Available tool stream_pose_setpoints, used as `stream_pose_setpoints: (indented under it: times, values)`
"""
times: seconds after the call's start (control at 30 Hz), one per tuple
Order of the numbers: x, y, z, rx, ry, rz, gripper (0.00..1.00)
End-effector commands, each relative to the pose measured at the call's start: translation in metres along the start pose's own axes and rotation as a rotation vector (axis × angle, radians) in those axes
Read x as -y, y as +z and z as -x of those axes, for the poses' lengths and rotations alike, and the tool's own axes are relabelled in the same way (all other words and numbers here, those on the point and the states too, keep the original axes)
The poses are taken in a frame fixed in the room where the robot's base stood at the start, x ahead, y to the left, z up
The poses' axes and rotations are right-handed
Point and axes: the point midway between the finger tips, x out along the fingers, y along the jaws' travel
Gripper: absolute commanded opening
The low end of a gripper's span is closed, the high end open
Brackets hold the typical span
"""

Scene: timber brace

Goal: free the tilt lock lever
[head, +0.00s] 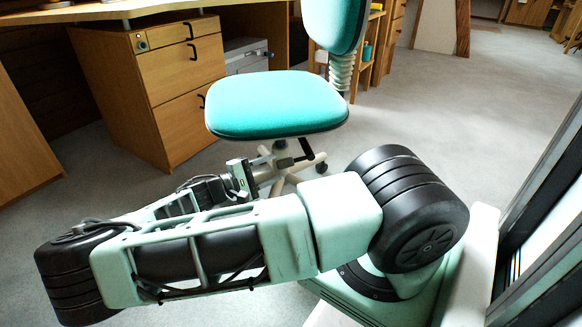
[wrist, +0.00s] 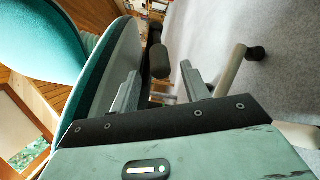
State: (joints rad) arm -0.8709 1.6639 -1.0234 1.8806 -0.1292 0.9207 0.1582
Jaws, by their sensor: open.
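A teal office chair (head: 278,103) stands on a white base. In the wrist view its seat (wrist: 88,85) fills the left side, edge-on. A dark lever with a rounded paddle end (wrist: 159,62) shows below the seat, ahead of my gripper and roughly in line with the gap between the fingers. A dark part under the seat (head: 306,149) shows in the head view; I cannot tell whether it is the same lever. My gripper (wrist: 160,84) is open and empty, its fingers apart. In the head view it reaches beneath the seat's front edge, its fingertips hard to make out.
A wooden drawer unit (head: 165,85) stands left of the chair under a desk (head: 100,12). The chair's base leg (wrist: 232,68) lies right of my gripper in the wrist view. Grey carpet (head: 450,110) is clear to the right.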

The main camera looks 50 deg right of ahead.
Motion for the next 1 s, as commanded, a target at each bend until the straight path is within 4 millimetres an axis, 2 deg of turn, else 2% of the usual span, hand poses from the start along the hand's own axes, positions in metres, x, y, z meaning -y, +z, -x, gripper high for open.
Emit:
stream_pose_setpoints:
  times: [0.1, 0.33, 0.5, 0.8, 0.97, 1.0]
  values:
    - [0.004, -0.001, -0.025, 0.005, 0.000, 0.000, 0.46]
    - [0.002, -0.001, -0.060, 0.002, -0.001, 0.000, 0.46]
    - [0.001, 0.000, -0.071, -0.001, -0.001, 0.000, 0.46]
    - [0.000, 0.000, -0.073, -0.001, 0.000, 0.001, 0.46]
    - [0.000, 0.000, -0.073, -0.001, 0.000, 0.001, 0.02]
    - [0.000, 0.000, -0.073, -0.001, 0.000, 0.001, 0.00]
